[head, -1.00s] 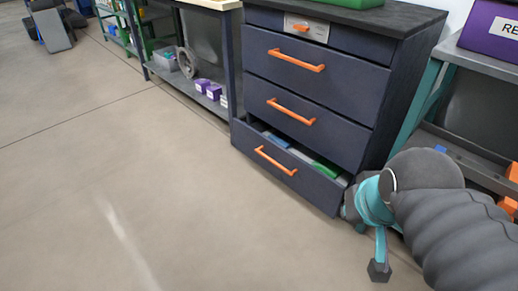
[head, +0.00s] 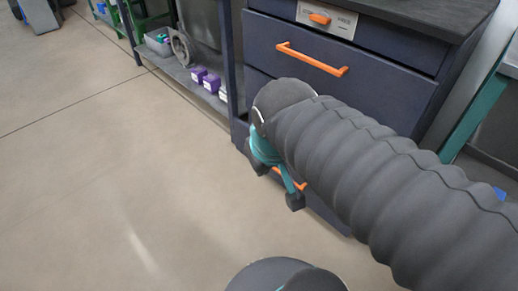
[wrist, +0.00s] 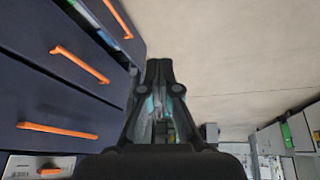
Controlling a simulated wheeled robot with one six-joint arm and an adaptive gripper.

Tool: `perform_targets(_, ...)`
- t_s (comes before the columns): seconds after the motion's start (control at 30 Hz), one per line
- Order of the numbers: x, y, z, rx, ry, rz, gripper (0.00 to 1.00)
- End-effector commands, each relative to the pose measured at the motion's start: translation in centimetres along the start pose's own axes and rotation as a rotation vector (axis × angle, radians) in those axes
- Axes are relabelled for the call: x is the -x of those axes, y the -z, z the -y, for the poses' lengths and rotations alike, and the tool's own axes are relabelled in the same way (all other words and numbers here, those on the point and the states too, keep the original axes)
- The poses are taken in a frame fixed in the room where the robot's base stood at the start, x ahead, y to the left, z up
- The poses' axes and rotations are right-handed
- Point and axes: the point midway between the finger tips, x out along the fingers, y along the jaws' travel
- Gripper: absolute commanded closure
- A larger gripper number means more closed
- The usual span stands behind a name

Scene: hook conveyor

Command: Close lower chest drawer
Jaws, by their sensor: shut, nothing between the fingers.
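The dark blue chest (head: 345,85) has orange bar handles. Its lower drawer (head: 328,215) is mostly hidden behind my arm in the head view; part of its orange handle (head: 300,186) shows. In the wrist view the chest is at the left, upside down. The lower drawer's handle (wrist: 118,18) is at the top there, and a gap with blue and green contents shows the drawer is still pulled out. My gripper (head: 276,185) is shut and empty, in front of the lower drawer; it also shows in the wrist view (wrist: 159,68). I cannot tell whether it touches the drawer.
A workbench with a lower shelf (head: 180,75) stands left of the chest, holding a grey bin (head: 158,42) and purple boxes (head: 205,79). A teal-framed rack (head: 475,115) stands at the right. The floor (head: 90,180) in front and to the left is clear.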

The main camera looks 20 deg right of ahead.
Motion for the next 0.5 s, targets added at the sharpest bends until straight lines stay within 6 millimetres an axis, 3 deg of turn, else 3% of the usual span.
perform_targets(0.5,-10.1,3.5,-5.8,0.436,-0.310,0.523,1.00)
